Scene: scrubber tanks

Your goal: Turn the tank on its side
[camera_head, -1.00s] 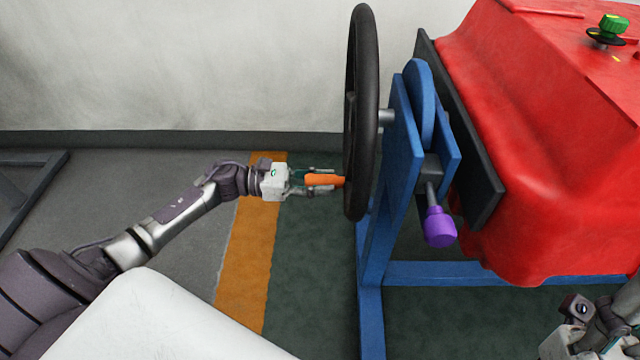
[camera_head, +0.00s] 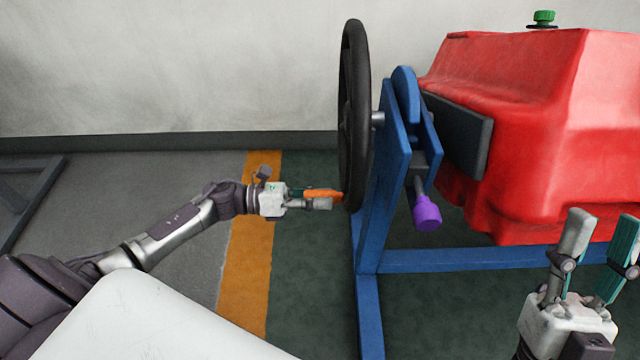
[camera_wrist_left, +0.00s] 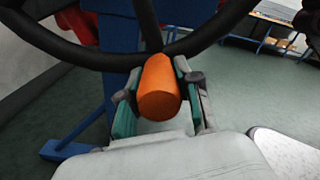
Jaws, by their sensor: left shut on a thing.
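The red tank (camera_head: 530,120) hangs on a blue stand (camera_head: 370,210) at the right of the head view, tilted, with a green cap (camera_head: 543,18) on top. A black handwheel (camera_head: 352,100) sits on the stand's left side. My left gripper (camera_head: 322,198) is shut on the wheel's orange handle (camera_head: 318,193); the handle also shows between the fingers in the left wrist view (camera_wrist_left: 158,90). A purple knob (camera_head: 427,212) sticks out of the stand below the pivot. My right gripper (camera_head: 602,250) is open and empty, fingers up, in front of the tank.
An orange floor stripe (camera_head: 245,250) runs under my left arm. A dark metal frame (camera_head: 30,200) stands at the far left. A pale wall (camera_head: 180,70) closes off the back.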

